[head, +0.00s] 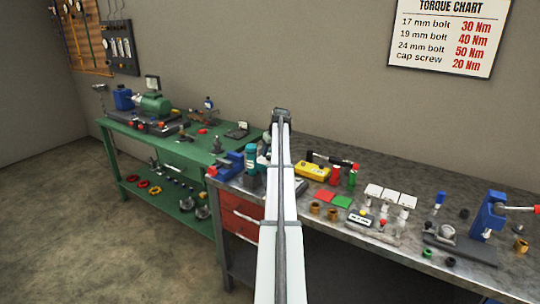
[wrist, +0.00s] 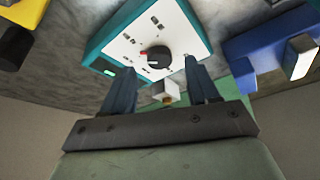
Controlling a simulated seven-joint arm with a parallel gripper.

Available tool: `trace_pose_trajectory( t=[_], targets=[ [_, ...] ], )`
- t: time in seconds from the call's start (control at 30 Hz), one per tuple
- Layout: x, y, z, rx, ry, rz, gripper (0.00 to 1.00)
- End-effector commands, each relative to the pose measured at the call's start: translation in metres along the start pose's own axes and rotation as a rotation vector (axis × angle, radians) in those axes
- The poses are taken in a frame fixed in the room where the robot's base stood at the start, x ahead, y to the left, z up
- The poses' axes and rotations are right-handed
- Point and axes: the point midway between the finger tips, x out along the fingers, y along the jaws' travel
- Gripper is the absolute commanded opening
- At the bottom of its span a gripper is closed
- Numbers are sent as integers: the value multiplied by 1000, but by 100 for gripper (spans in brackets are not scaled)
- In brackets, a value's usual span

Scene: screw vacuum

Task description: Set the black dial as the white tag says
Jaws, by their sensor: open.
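In the wrist view, a teal box with a white face carries the black dial (wrist: 158,57), which has a red mark on its left side. Small dark symbols are printed around the dial, too small to read. My gripper (wrist: 159,64) is open, its two dark fingers apart on either side of the dial; I cannot tell whether they touch it. A small white block (wrist: 166,91) shows between the fingers; I cannot tell whether it is the white tag, and no writing is legible on it. In the head view, my arm hides the gripper and the dial.
A blue tool (wrist: 262,47) stands close to the box at right in the wrist view, and a yellow thing (wrist: 18,14) is at left. In the head view, a yellow box (head: 312,170) and several small parts crowd the grey bench. A green bench (head: 165,141) adjoins it.

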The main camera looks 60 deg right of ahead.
Motion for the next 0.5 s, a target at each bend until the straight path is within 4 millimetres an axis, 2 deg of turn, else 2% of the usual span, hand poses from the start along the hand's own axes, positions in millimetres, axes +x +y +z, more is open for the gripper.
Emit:
trace_pose_trajectory(
  t=[0.1, 0.2, 0.5],
  targets=[
    [14, 0, 0, 0, 0, 0, 59],
    [21, 0, 0, 0, 0, 0, 59],
    [26, 0, 0, 0, 0, 0, 59]
  ],
)
